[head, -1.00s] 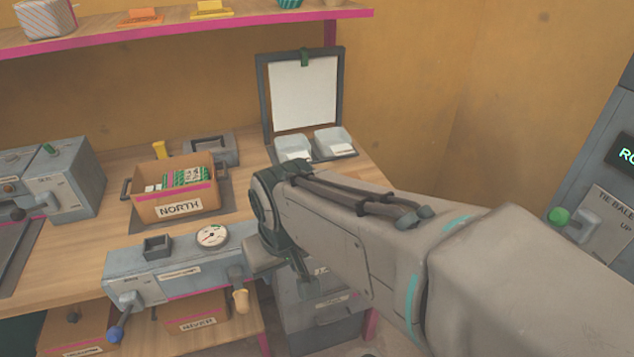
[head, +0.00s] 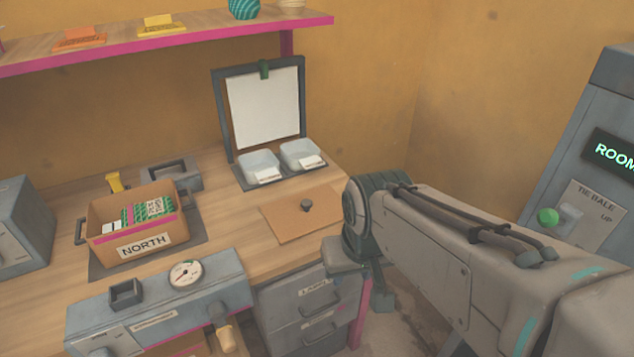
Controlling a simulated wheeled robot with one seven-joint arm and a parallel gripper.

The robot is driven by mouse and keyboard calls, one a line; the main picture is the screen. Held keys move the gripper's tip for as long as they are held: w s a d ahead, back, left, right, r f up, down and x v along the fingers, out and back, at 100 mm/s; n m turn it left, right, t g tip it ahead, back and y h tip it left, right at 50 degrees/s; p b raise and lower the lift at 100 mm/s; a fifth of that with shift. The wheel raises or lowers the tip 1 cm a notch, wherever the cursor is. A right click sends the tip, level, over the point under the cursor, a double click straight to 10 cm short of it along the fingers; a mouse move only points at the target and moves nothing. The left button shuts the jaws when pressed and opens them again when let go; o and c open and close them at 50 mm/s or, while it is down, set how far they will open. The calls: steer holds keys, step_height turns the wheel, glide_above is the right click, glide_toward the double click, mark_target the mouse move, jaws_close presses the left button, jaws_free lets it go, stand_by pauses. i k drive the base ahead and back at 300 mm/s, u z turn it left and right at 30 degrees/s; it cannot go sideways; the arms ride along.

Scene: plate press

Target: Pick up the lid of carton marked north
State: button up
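The carton marked NORTH (head: 143,244) stands open on the bench at the left, with several green and white packets inside. A flat brown lid with a dark knob (head: 285,221) lies on the bench to the right of the carton, below the two pale trays. No mark can be read on it. My gripper (head: 364,275) is at the end of my arm, to the right of the lid and near the bench's right edge. It is apart from the lid in the picture. Its fingers are not clear, so I cannot tell if it is open or shut.
A grey press unit with a dial (head: 186,273) sits at the bench's front. Two pale trays (head: 259,167) stand behind the lid, before an upright framed board (head: 215,110). Grey drawers (head: 307,302) are below. A shelf (head: 210,37) runs above.

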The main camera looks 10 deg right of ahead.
mark_target(293, 217)
steer(key=i, duration=0.45)
steer(key=u, duration=1.5)
steer(key=k, duration=0.2)
steer(key=z, duration=1)
steer(key=k, duration=0.1)
steer(key=u, duration=1.3)
steer(key=i, duration=0.4)
steer(key=z, duration=1.9)
